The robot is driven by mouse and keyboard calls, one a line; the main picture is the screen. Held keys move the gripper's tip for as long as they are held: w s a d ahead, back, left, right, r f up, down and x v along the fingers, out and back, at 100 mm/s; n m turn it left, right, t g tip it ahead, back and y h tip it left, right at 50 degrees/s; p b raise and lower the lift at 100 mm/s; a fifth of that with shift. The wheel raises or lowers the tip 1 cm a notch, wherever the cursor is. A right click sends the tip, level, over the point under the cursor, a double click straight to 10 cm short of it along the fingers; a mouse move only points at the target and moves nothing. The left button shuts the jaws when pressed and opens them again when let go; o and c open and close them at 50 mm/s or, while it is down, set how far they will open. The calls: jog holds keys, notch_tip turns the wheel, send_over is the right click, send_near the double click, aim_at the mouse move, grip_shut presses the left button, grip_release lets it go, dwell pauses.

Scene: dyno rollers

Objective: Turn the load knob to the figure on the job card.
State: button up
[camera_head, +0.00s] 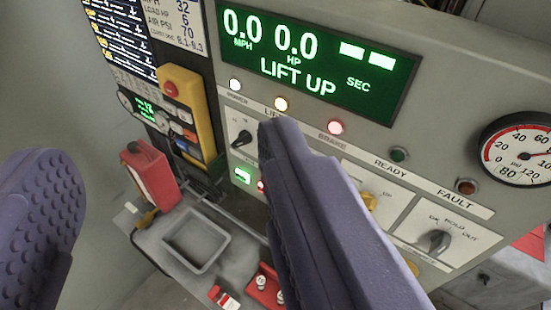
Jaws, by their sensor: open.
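The job card (178,22), white with black print, hangs at the upper left. The right finger hides part of the control panel (232,103). A black knob (241,139) is left of that finger, and another black knob (437,240) marked with HOLD and OUT is at lower right. A yellow knob (369,202) is partly hidden by the finger. I cannot tell which is the load knob.
The green display (318,60) reads 0.0 MPH, 0.0 HP, LIFT UP. White, yellow and red lamps are lit; READY and FAULT lamps look dark. A PSI gauge (520,152) is at right. A yellow pendant (188,110), red can (150,174) and grey tray (197,240) are at left.

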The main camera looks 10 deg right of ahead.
jog(key=w+a+f+m+t+p, duration=0.1)
jog(key=w+a+f+p, duration=0.15)
jog(key=w, duration=0.55)
jog(key=w+a+f+m+t+p, duration=0.15)
jog(key=w+f+p, duration=0.25)
jog(key=w, duration=0.5)
jog(key=s+d+f+m+g+h+p, duration=0.1)
jog(key=d+f+m+g+h+p, duration=0.25)
jog(key=f+h, duration=0.5)
jog(key=s+d+f+m+g+h+p, duration=0.1)
jog(key=d+f+m+g+h+p, duration=0.25)
jog(key=f, duration=0.85)
jog(key=w+d+t+h+b, duration=0.1)
jog(key=w+d, duration=0.4)
jog(key=d, duration=0.2)
jog(key=shift+w, duration=0.35)
jog(key=shift+t, duration=0.25)
jog(key=c, duration=1)
